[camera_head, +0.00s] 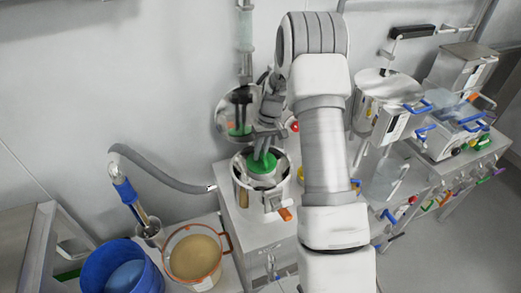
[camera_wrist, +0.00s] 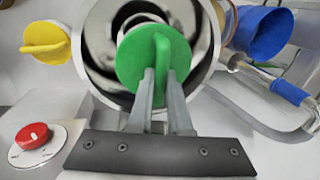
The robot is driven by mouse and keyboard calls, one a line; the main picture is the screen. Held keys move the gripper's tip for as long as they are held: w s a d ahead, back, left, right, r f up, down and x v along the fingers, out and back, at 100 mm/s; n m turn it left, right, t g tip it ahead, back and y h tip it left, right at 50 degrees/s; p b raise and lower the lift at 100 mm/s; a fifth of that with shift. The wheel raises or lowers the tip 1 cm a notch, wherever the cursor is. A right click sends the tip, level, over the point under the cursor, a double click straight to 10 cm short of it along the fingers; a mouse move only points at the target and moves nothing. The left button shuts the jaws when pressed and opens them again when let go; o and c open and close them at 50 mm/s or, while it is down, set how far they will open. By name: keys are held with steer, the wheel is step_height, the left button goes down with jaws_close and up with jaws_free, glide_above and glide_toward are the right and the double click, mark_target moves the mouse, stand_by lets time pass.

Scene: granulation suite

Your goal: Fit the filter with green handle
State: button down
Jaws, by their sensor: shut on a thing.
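The filter is a green disc with a raised green handle (camera_wrist: 160,58). It also shows in the head view (camera_head: 262,164). My gripper (camera_wrist: 160,80) is shut on the green handle; in the head view my gripper (camera_head: 264,148) comes down from above. The disc is at the mouth of a round metal vessel (camera_head: 243,193), within its rim. In the wrist view the shiny vessel wall (camera_wrist: 205,45) surrounds the disc, with dark gaps. I cannot tell whether the disc touches a seat or hangs above it.
An open round metal lid (camera_head: 222,118) stands behind the vessel. A red knob (camera_wrist: 33,136) and a yellow handle (camera_wrist: 45,38) are beside it. A blue bucket (camera_head: 150,272) and a bowl of tan powder (camera_head: 196,256) stand at lower left. Metal equipment (camera_head: 385,95) stands at right.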

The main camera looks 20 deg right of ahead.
mark_target(261, 167)
steer(key=shift+f+b, duration=2.25)
steer(key=shift+f, duration=1.2)
steer(key=c, duration=0.8)
jaws_free()
steer(key=shift+d+r+b, duration=0.2)
steer(key=shift+d+r, duration=0.4)
steer(key=shift+r, duration=2.25)
steer(key=shift+d+r+b, duration=0.15)
steer(key=shift+d+r, duration=0.4)
steer(key=shift+r, duration=2.3)
steer(key=shift+d+r+b, duration=0.2)
steer(key=shift+d+r, duration=0.4)
steer(key=shift+r, duration=2.25)
